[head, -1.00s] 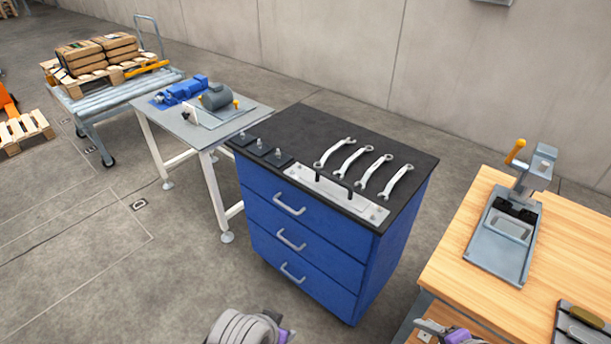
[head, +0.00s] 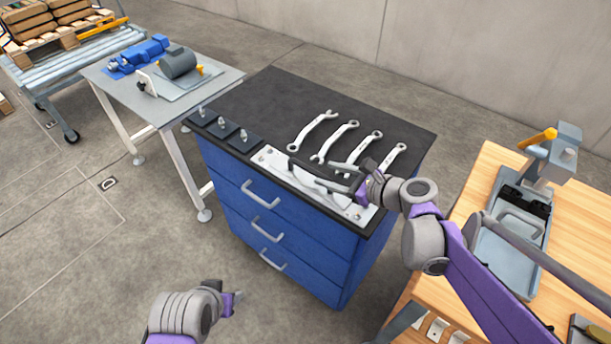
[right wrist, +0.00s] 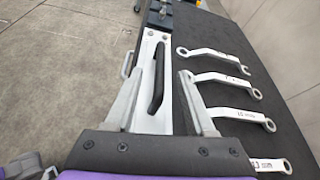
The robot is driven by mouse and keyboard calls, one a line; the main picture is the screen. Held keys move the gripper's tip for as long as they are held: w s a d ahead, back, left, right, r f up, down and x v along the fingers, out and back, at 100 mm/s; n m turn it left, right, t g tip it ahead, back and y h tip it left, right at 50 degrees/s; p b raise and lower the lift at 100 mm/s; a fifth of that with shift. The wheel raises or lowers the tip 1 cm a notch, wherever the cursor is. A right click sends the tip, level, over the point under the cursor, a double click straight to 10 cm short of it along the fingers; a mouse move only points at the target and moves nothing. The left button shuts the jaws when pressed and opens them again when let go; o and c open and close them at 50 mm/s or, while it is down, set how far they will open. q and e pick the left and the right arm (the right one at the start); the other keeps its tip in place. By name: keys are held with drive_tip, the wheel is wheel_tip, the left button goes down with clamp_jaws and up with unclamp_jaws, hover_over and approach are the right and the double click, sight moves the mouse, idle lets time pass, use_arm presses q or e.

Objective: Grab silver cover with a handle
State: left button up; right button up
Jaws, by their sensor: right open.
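The silver cover (head: 275,161) is a flat bright plate with bolts at its ends and a raised black bar handle (head: 303,165). It lies along the front edge of the blue cabinet's black top. My right gripper (head: 336,177) is open over the cover's right half. In the right wrist view the cover (right wrist: 149,48) runs away from me, and its handle (right wrist: 157,80) lies between the two open fingers (right wrist: 160,76). I cannot tell whether they touch it. My left gripper (head: 232,303) is low in front of the cabinet, small, its jaws unclear.
Several wrenches (head: 338,140) lie on the cabinet top (head: 270,95) just behind the cover. Small bolt stands (head: 222,128) sit at its left end. A wooden bench (head: 492,165) with a grey vise-like fixture (head: 510,235) is at right.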

sight(314, 170)
drive_tip(key=x, duration=0.8)
drive_tip(key=shift+d+f, duration=0.25)
drive_tip(key=shift+f, duration=0.15)
clamp_jaws()
drive_tip(key=shift+r, duration=0.1)
idle(0.9)
